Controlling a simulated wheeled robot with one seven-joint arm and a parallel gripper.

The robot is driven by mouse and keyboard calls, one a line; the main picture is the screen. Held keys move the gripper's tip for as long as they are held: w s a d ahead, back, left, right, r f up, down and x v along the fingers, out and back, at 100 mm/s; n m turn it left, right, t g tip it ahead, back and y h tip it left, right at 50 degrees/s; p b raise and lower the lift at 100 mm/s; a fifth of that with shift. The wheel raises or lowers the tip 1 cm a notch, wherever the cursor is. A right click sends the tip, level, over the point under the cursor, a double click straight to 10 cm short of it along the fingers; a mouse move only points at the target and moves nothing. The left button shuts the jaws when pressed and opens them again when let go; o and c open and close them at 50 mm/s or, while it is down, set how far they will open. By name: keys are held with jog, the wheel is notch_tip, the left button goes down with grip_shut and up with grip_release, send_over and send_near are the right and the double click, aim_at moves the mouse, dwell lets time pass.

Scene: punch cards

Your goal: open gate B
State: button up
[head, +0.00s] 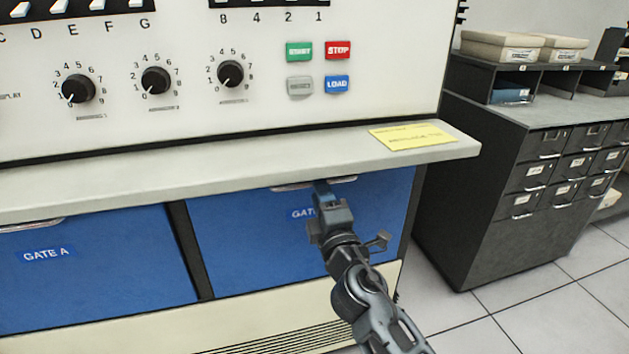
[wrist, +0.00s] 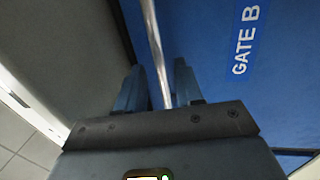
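Gate B is a blue panel (head: 250,245) under the console shelf, right of gate A, and it looks shut. Its label is partly hidden by my gripper in the head view; the wrist view shows "GATE B" (wrist: 244,40) in full. A thin metal handle bar (head: 290,187) runs along the gate's top edge, and its middle is hidden behind my gripper (head: 322,188). In the wrist view the bar (wrist: 154,45) passes between my two fingers (wrist: 160,82), with a gap on each side. My gripper is open around the handle.
Gate A (head: 100,285) is a closed blue panel on the left with its own handle. The pale shelf (head: 230,172) juts out just above the gates and carries a yellow note (head: 413,136). A dark drawer cabinet (head: 490,225) stands to the right. Tiled floor (head: 540,310) is clear in front.

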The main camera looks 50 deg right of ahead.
jog(key=shift+p+x, duration=0.4)
jog(key=shift+x, duration=1.55)
jog(key=shift+c, duration=0.4)
grip_shut()
